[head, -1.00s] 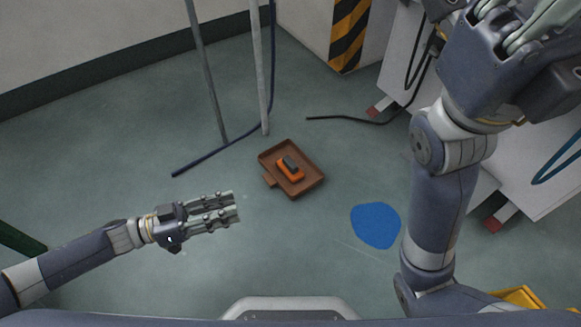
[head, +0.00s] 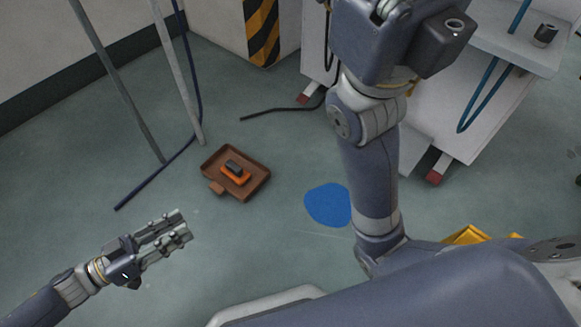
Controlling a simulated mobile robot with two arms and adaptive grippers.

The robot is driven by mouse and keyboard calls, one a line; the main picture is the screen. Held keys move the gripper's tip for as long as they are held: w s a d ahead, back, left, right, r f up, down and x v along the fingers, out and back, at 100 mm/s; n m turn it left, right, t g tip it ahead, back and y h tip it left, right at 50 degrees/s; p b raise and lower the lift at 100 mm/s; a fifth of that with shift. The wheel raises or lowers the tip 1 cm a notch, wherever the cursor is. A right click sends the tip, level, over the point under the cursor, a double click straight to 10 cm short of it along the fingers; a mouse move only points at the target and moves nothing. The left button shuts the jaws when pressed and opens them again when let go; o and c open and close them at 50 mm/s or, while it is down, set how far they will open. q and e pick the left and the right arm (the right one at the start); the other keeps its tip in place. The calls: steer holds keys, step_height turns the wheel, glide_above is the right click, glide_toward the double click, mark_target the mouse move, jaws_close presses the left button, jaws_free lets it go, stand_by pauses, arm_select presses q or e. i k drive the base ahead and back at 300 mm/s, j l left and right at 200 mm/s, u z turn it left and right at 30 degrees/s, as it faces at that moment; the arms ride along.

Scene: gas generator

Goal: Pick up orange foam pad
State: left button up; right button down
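The orange foam pad (head: 235,178) lies in a brown tray (head: 256,187) on the floor, left of the middle of the head view. A small dark block (head: 233,167) rests on top of the pad and hides part of it. My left gripper (head: 185,224) is below and left of the tray, apart from it, with its fingers parted and nothing between them. My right arm rises on the right side of the view; its gripper at the top edge is mostly cut off, so its fingers cannot be read.
A blue patch (head: 328,204) lies on the floor right of the tray. Two grey poles (head: 180,75) and a dark blue cable (head: 155,172) stand and lie behind and left of it. A white cabinet (head: 480,110) is at right. A yellow object (head: 468,236) is at lower right.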

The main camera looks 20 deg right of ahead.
mark_target(236, 173)
steer(key=i+j+z, duration=0.3)
steer(key=j+z, duration=0.35)
steer(key=i+j+z, duration=0.15)
steer(key=z, duration=0.15)
steer(key=j+z, duration=0.3)
steer(key=j, duration=0.15)
